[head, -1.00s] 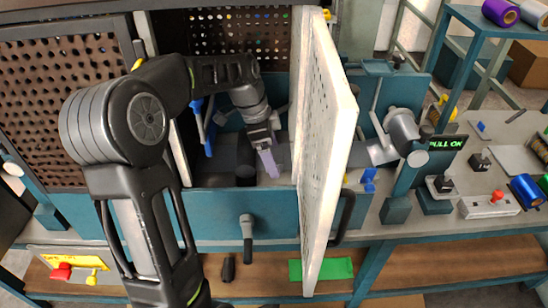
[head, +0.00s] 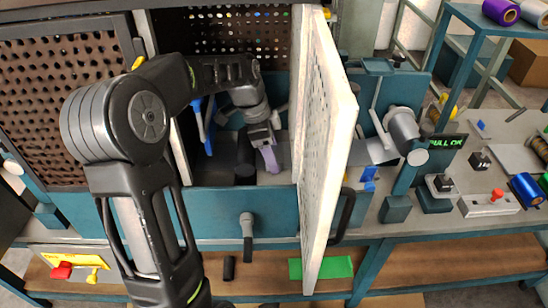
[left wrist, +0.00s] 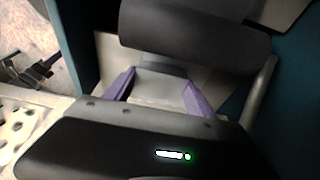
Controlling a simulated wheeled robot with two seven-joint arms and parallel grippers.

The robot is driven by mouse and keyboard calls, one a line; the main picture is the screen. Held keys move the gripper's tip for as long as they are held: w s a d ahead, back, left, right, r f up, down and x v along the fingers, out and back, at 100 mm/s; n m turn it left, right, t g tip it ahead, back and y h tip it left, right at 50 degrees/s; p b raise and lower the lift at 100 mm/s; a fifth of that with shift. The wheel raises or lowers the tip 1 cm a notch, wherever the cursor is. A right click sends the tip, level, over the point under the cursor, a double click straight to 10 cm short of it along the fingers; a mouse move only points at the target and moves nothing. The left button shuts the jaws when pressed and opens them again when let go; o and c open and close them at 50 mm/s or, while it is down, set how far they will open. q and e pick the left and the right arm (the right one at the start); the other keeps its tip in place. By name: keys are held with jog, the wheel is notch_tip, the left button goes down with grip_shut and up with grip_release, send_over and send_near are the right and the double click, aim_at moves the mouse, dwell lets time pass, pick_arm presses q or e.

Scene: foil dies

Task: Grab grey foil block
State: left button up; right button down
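My left gripper (head: 270,160) reaches through the opening of the teal machine, its lilac fingers pointing down beside a dark cylinder. In the left wrist view its two lilac fingers (left wrist: 159,92) stand apart. A pale grey blocky shape (left wrist: 158,84) with a darker grey upper edge lies between the fingertips and looks like the grey foil block. I cannot tell whether the fingers touch it. In the head view the block cannot be made out behind the gripper. My right gripper is not in view.
A white perforated door (head: 325,150) stands open close to the right of my left gripper. A dark roller (left wrist: 195,38) crosses just beyond the fingers. Perforated dark panels (head: 60,100) close the left side. A green mat (head: 320,268) lies on the lower shelf.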

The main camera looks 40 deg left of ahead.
pick_arm(q)
jog(key=c, duration=0.8)
jog(key=shift+o, duration=0.2)
jog(key=shift+d+r, duration=0.1)
jog(key=shift+s+r+b, duration=0.1)
jog(key=shift+r+b, duration=0.1)
jog(key=shift+b, duration=0.1)
notch_tip(320, 180, up, 6)
jog(key=shift+r, duration=0.1)
jog(key=s+d+b, duration=0.5)
jog(key=s+d, duration=0.7)
jog(key=s, duration=0.3)
jog(key=shift+s, duration=0.35)
